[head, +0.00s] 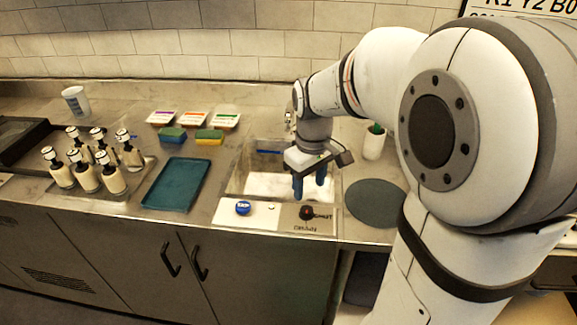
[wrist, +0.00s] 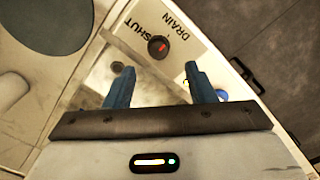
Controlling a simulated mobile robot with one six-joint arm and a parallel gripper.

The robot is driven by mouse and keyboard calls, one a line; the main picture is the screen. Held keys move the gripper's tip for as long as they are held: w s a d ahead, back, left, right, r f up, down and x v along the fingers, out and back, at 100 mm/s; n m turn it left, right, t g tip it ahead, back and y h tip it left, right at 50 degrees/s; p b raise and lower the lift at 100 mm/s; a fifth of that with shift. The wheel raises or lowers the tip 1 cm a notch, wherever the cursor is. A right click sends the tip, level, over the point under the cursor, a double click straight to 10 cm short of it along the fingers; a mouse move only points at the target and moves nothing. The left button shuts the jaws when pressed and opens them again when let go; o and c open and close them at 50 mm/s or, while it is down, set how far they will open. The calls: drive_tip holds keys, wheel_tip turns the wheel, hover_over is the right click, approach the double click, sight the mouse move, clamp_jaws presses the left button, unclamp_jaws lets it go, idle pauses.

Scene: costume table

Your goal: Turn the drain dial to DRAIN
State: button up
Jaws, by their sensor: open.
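The drain dial (head: 306,213) is a dark round knob on a pale panel at the front edge of the sink. In the wrist view the dial (wrist: 156,50) has a red mark on its face, with the words SHUT and DRAIN printed beside it. I cannot tell for sure which word the mark points at. My gripper (head: 310,186) points down over the sink, just behind the dial. Its blue fingers (wrist: 158,76) are apart with nothing between them. In the wrist view the dial lies beyond the fingertips, roughly centred between them.
A blue round cap (head: 243,207) and a small yellowish button (head: 271,208) sit on the panel left of the dial. The sink basin (head: 240,184) lies behind. A teal tray (head: 177,185) and pump bottles (head: 87,172) stand left; a dark round mat (head: 375,203) and a white cup (head: 374,146) are right.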

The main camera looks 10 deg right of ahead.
sight(307, 209)
drive_tip(key=shift+w+f, duration=0.4)
drive_tip(key=shift+f, duration=0.4)
wheel_tip(307, 209, down, 7)
drive_tip(key=shift+r, duration=0.1)
drive_tip(key=shift+c, duration=0.2)
